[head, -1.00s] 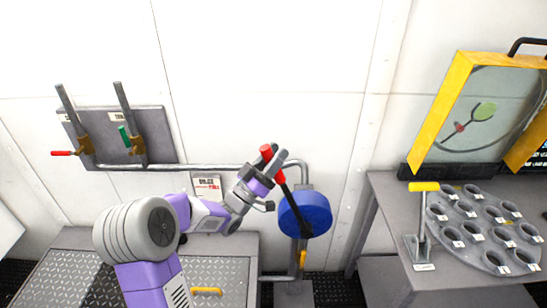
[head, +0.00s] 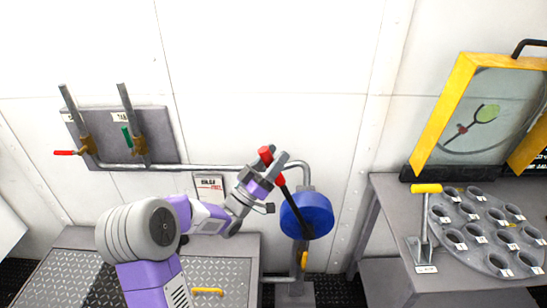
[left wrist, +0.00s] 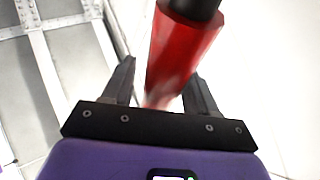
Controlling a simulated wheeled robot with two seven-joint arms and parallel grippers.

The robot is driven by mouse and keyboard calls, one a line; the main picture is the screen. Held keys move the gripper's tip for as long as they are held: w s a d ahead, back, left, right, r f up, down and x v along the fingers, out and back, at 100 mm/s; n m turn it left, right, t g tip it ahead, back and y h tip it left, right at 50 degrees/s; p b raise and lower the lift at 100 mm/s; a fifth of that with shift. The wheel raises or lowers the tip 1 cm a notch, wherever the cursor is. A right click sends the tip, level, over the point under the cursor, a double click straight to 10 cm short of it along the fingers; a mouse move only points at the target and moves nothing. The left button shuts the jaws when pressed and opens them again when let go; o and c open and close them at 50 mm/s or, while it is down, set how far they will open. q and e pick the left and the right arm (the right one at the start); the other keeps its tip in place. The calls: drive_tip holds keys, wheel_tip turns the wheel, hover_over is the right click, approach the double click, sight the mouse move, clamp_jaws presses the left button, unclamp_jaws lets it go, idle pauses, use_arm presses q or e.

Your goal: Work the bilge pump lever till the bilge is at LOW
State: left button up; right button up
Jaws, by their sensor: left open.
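The bilge pump lever has a red grip (head: 266,154) and a dark shaft that runs down to the round blue pump body (head: 308,214). The lever leans up and to the left. My left gripper (head: 277,160) is at the grip, jaws open. In the left wrist view the red grip (left wrist: 182,50) stands between the two open fingers (left wrist: 160,85), with no clear sign that they touch it. A small bilge sign (head: 209,185) is on the wall behind my forearm; its level reading is too small to tell. My right gripper is out of view.
A wall panel with red-handled and green-handled valves (head: 122,135) is at the left, with a pipe running to the pump. At the right, a bench (head: 385,215) holds a holed grey disc (head: 485,232), a yellow-topped lever (head: 426,188) and a yellow-framed screen (head: 440,115).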

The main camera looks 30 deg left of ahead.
use_arm(q)
drive_tip(key=v, duration=0.7)
drive_tip(key=shift+s+f, duration=0.2)
drive_tip(key=shift+s, duration=0.05)
